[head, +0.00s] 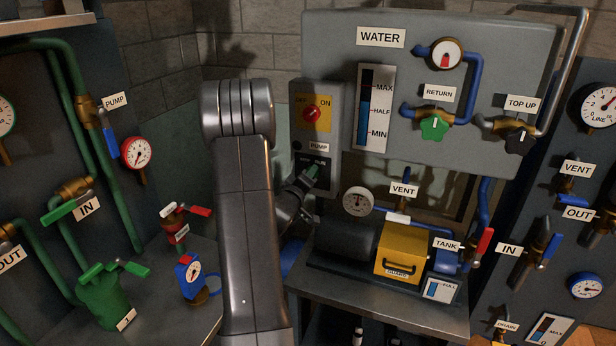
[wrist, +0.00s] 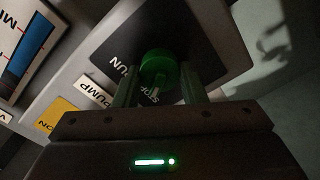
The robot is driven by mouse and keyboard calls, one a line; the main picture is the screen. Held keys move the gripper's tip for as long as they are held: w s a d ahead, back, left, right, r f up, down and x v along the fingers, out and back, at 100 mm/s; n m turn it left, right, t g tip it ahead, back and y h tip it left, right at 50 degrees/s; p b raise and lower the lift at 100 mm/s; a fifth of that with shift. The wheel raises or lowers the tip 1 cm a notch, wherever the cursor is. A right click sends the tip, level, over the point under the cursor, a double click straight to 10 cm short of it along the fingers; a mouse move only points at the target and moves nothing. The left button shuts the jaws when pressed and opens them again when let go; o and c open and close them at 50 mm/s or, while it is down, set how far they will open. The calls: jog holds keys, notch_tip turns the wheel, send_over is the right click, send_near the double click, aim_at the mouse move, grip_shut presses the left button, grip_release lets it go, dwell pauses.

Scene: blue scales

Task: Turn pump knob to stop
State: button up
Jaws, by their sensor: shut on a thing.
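The green pump knob (wrist: 158,68) sits on a dark plate lettered RUN and STOP in the wrist view. My gripper (wrist: 158,84) has one finger on each side of the knob and is shut on it. The STOP lettering lies between the fingers, close to the knob, and RUN is to its left. In the head view my gripper (head: 309,178) reaches the dark plate under the PUMP label, with a bit of the green knob (head: 313,170) showing. Which way the knob points is not clear, and my arm hides part of the area.
A red knob (head: 312,114) on a yellow OFF/ON plate (head: 326,123) is just above. The grey WATER panel (head: 470,150) holds several valves. Green pipes are on the left.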

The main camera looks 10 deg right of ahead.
dwell(0.4)
jog(key=o, duration=1)
jog(key=shift+s, duration=0.1)
jog(key=b+v, duration=0.3)
jog(key=v, duration=1)
jog(key=shift+s+a, duration=0.25)
jog(key=shift+a, duration=0.05)
jog(key=shift+d, duration=0.1)
jog(key=p+x, duration=0.3)
jog(key=x, duration=1.1)
jog(key=shift+s, duration=0.15)
